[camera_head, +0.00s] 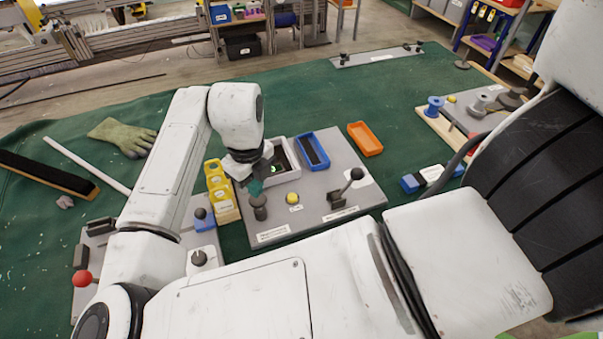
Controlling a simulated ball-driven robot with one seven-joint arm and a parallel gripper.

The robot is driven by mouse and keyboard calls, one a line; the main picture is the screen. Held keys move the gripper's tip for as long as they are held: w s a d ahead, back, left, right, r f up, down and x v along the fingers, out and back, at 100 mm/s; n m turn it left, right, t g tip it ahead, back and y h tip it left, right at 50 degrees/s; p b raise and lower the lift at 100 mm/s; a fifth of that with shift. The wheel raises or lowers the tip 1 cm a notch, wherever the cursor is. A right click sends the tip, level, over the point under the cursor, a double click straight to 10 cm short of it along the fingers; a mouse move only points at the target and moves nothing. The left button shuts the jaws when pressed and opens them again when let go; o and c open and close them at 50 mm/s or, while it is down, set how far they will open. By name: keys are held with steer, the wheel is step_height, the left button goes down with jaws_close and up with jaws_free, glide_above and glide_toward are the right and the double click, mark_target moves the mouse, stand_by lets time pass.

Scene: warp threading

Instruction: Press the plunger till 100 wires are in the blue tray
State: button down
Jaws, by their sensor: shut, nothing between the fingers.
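The blue tray (325,163) stands on the grey panel (318,208), right of a white-framed box with a small green mark in its dark opening. Its inside looks dark; I cannot count any wires in it. My gripper (256,187) points down over the panel's left part, its teal fingertips shut and empty. A dark upright cylinder, which looks like the plunger (260,212), stands right under the fingertips. I cannot tell whether they touch it. The arm's wrist hides part of the white-framed box (290,172).
A yellow button (292,198) and a black-knobbed lever (345,188) are on the same panel. An orange tray (366,139) stands at its far right. A green glove (122,136) lies on the green cloth, which has free room behind.

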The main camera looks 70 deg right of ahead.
steer(key=shift+r+p, duration=1.7)
steer(key=shift+r, duration=0.8)
steer(key=shift+f, duration=0.1)
